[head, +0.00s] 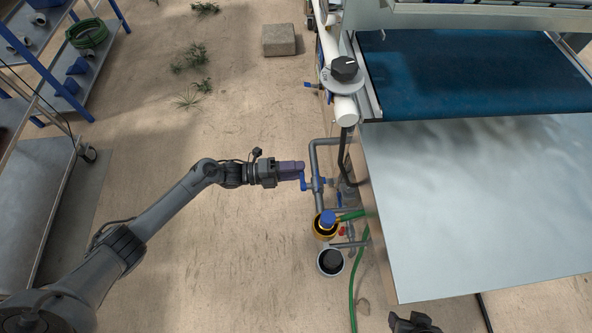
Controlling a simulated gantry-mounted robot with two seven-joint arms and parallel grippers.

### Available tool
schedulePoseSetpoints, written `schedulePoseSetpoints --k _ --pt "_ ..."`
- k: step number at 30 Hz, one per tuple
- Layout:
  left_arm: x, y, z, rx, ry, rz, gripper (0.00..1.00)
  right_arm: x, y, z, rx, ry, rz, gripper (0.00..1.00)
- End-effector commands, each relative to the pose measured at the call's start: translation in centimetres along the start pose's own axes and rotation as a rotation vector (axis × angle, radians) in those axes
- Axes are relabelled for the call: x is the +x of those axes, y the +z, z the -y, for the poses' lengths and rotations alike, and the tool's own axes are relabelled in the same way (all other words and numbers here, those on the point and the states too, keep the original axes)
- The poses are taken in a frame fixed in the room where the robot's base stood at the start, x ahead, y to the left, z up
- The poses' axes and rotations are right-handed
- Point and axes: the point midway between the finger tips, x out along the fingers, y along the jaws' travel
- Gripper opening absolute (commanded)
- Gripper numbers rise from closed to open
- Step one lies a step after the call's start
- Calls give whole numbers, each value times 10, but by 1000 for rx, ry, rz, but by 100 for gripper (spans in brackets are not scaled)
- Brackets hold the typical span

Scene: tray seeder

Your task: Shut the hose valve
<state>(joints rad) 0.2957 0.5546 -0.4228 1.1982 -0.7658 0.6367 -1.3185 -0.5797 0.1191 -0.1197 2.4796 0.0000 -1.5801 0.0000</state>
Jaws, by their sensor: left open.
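A grey pipe assembly (315,152) stands beside the seeder and carries a valve with a blue lever handle (303,182). My left gripper (301,168) reaches in from the left. It is open, with its fingertips right at the upper end of the blue lever; from above I cannot tell whether they touch it. Below it on the pipes is a yellow-ringed fitting with a blue cap (327,218), where a green hose (352,214) joins. A small red handle (342,231) sits just right of that. I cannot tell for certain which handle is the hose valve.
The seeder's grey metal plate (480,210) and blue belt (470,75) fill the right side. A black knob (344,68) sits above the pipes. A round black-centred fitting (330,262) is lower down. Shelves (88,60) stand far left. The sandy floor between is mostly clear.

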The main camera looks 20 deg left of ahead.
Motion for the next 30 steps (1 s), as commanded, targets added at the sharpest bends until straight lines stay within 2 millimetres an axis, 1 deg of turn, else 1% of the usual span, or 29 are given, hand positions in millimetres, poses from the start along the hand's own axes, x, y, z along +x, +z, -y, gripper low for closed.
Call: schedulePoseSetpoints --k 3,10,11,12,20,30 --pt "3 0 0 0 1 0 48 1 0 0 0 0 0 48" --pt "4 0 0 -1 1 0 48 1 1 0 0 0 1 48" --pt "4 0 0 -1 1 0 46 1 1 0 0 0 1 48" --pt "4 0 0 -1 1 0 40 1 1 0 0 0 1 48" --pt "3 0 0 -1 1 0 0 1 1 0 -1 0 1 48" --pt "3 0 -2 -30 1 -1 0 2 1 0 -1 0 1 48"
